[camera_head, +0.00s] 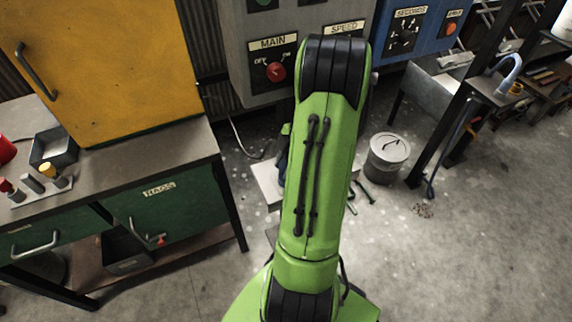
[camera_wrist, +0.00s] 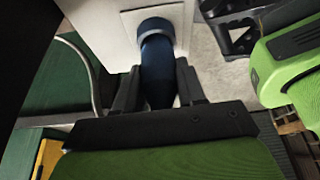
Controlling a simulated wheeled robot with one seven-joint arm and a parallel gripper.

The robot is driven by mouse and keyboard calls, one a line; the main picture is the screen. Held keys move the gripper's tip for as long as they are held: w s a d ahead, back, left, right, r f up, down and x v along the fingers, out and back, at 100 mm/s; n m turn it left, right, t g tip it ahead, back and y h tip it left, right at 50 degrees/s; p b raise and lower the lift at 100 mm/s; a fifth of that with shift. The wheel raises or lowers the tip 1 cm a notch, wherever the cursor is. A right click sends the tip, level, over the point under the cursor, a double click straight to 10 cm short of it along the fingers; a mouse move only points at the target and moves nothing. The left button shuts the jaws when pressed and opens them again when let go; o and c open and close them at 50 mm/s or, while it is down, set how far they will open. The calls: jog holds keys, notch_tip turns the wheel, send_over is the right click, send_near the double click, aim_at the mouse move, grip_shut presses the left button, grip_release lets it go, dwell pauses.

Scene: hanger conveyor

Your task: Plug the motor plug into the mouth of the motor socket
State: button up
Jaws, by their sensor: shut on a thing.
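In the wrist view, my gripper (camera_wrist: 157,84) is shut on the motor plug (camera_wrist: 158,70), a dark blue cylinder between the two dark fingers. The plug's far end meets a grey-blue ring (camera_wrist: 155,27) on a pale, box-like surface (camera_wrist: 185,18); the ring looks like the mouth of the motor socket. I cannot tell whether the plug's end is inside the ring or only in front of it. In the head view, my arm hides the gripper and most of the plug.
A pale cable (camera_wrist: 88,62) curves at the left in the wrist view. In the head view, a pale block (camera_head: 267,184) stands on the floor beside my arm. The green bench (camera_head: 187,172) is at left, control cabinet (camera_head: 238,62) behind, lidded bin (camera_head: 386,160) at right.

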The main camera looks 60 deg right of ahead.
jog(key=shift+f+b, duration=0.5)
jog(key=shift+f, duration=0.05)
jog(key=o, duration=0.7)
jog(key=shift+o, duration=0.2)
jog(key=o, duration=0.6)
jog(key=shift+c, duration=0.2)
jog(key=shift+r, duration=0.1)
jog(key=p+v, duration=0.3)
jog(key=v, duration=0.4)
jog(key=shift+r, duration=0.2)
jog(key=shift+s+d, duration=0.1)
